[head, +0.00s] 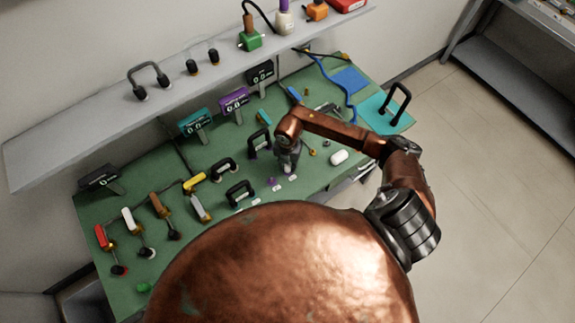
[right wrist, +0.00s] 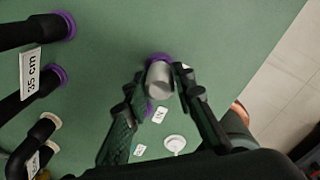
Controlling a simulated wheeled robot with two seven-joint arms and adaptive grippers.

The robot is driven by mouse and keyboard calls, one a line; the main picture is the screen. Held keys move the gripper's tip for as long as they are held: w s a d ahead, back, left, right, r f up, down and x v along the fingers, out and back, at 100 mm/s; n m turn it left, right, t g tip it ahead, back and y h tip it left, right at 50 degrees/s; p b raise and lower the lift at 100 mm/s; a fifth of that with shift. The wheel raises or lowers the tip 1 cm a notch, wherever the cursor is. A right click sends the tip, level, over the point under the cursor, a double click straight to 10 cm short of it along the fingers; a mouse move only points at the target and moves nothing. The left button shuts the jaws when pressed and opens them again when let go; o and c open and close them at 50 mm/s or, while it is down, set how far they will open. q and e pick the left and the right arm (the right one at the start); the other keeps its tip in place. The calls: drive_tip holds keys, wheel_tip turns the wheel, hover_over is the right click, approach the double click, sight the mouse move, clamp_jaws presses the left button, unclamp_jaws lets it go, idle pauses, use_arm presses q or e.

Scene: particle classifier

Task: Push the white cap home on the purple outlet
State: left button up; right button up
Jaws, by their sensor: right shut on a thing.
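The white cap (right wrist: 160,78), a pale grey-white cylinder, sits between the fingertips of my right gripper (right wrist: 158,95) in the right wrist view. The gripper is shut on it. A purple ring (right wrist: 158,57), which looks like the purple outlet, shows just beyond the cap and is partly covered by it. I cannot tell whether the cap is seated on it or only in front of it. In the head view my right gripper (head: 286,166) points down at the green bench, and the cap is not clear there. My left gripper is not in view.
Black handles with purple ends (right wrist: 62,26), one labelled 35 cm, lie left of the gripper in the right wrist view. A white round piece (right wrist: 174,143) and small labels lie near the fingers. The green bench (head: 150,185) holds several coloured tools and displays under a shelf (head: 100,115).

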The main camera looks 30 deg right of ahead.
drive_tip(key=shift+f+b, duration=0.3)
drive_tip(key=shift+f, duration=0.2)
drive_tip(key=o, duration=1.1)
drive_tip(key=shift+o, duration=0.2)
drive_tip(key=shift+r, duration=0.1)
wheel_tip(320, 180, up, 12)
drive_tip(key=shift+f, duration=0.1)
